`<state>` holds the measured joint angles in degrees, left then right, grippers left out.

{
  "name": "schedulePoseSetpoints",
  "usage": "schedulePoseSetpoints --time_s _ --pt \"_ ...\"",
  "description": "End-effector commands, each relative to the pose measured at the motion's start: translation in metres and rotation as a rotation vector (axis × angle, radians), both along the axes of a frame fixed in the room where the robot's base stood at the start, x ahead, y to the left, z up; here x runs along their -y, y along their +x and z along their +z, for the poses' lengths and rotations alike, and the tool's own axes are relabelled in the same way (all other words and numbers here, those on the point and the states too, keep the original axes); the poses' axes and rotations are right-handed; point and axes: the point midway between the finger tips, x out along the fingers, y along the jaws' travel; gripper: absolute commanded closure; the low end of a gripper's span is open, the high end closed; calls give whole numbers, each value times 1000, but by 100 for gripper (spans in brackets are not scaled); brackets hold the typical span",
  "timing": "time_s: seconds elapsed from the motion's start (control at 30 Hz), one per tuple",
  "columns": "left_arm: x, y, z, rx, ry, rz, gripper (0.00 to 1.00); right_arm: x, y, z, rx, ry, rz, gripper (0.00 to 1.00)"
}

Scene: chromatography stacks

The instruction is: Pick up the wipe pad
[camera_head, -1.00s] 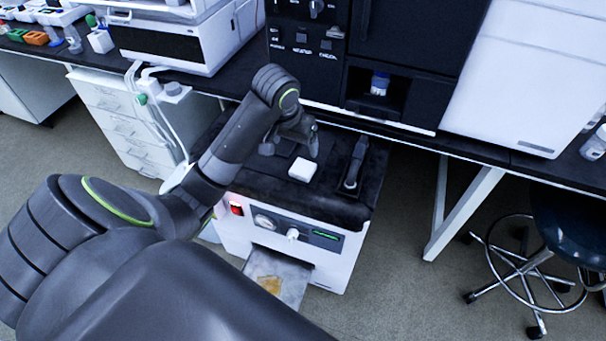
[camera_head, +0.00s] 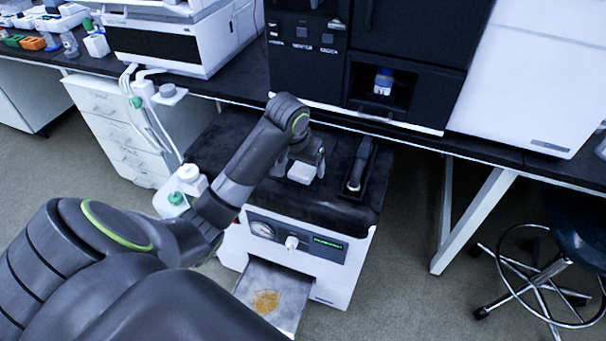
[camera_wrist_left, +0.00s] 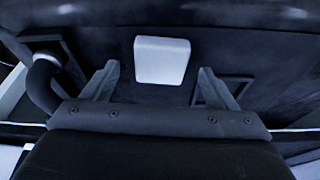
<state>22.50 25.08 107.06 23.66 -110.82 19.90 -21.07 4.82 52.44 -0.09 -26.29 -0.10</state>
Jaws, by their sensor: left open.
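The wipe pad (camera_head: 302,173) is a small white block lying on the dark top of a white instrument cart. It also shows in the left wrist view (camera_wrist_left: 162,60), centred just past the fingertips, in line with the gap between them. My left gripper (camera_head: 300,164) is open and right at the pad in the head view, partly covering it. In the left wrist view my left gripper's (camera_wrist_left: 157,76) two fingers stand wide apart with nothing held between them. I cannot tell whether either finger touches the pad. My right gripper is not in view.
A dark handled tool in a holder (camera_head: 359,170) stands right of the pad. Below the cart's front panel, a metal tray (camera_head: 285,318) with an orange-yellow stain sticks out. The bench with black instruments (camera_head: 302,70) lies behind. A stool (camera_head: 545,270) stands at right.

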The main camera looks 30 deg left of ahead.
Motion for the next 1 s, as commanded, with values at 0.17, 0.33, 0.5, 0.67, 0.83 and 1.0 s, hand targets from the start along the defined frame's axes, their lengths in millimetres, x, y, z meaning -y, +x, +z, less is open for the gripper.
schedulePoseSetpoints --time_s 0.17,0.33,0.5,0.67,0.83,1.0 --pt "-1 5 -16 0 0 0 20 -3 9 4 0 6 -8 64" --pt "-1 6 -18 1 1 -1 20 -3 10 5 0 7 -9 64" --pt "-1 5 -18 1 1 -1 28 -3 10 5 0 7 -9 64" --pt "-1 5 -18 1 1 -1 49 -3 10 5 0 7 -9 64" --pt "-1 5 -18 1 1 -1 68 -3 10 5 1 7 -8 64" --pt "-2 6 -17 1 1 -1 68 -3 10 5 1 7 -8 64"
